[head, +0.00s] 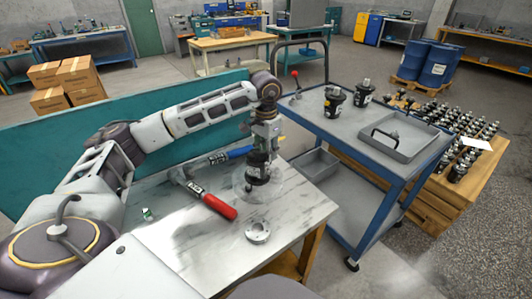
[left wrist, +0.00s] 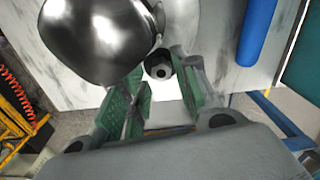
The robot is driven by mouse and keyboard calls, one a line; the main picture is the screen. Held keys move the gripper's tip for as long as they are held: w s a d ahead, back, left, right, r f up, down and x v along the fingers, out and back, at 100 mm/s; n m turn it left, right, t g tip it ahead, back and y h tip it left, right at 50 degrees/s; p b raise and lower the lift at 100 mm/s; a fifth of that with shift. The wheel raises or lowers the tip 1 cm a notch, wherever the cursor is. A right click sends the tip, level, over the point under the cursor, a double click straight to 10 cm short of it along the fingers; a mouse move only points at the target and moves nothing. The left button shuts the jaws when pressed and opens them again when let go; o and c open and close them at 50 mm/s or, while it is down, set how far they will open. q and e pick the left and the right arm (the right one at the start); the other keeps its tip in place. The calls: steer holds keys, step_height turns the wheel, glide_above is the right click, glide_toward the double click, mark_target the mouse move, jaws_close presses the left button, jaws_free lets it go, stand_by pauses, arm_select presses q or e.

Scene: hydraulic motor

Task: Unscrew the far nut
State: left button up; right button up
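A black hydraulic motor (head: 257,172) with a pale label stands upright on the marble-topped table. My left gripper (head: 265,143) points down over its top. In the left wrist view, a small dark hex nut (left wrist: 159,69) with a round bore lies between the green-padded fingertips of my left gripper (left wrist: 160,80). The fingers are apart, with a light gap between the pads; contact with the nut cannot be made out. A large shiny rounded metal part (left wrist: 98,38) fills the upper left there and hides what lies behind it. My right gripper is in neither view.
A red-handled hammer (head: 219,206), a metal ring flange (head: 258,232) and a blue-handled tool (head: 238,152) lie on the marble table (head: 165,245). A blue-framed cart (head: 385,172) with motors and a tray stands close on the right. The table's front left is mostly clear.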

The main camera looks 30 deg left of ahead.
arm_select(q)
steer(key=shift+m, duration=0.4)
steer(key=shift+s+a+f, duration=0.15)
steer(key=shift+f, duration=0.2)
stand_by(0.4)
steer(key=shift+a, duration=0.1)
jaws_close()
steer(key=shift+n, duration=0.3)
steer(key=shift+s+n, duration=0.1)
steer(key=shift+n, duration=2.1)
steer(key=shift+c, duration=0.5)
jaws_free()
steer(key=shift+o, duration=0.5)
steer(key=shift+s+a+r, duration=0.1)
steer(key=shift+r, duration=0.1)
steer(key=shift+w+d+r, duration=0.1)
steer(key=shift+w+d, duration=0.2)
steer(key=shift+w, duration=0.1)
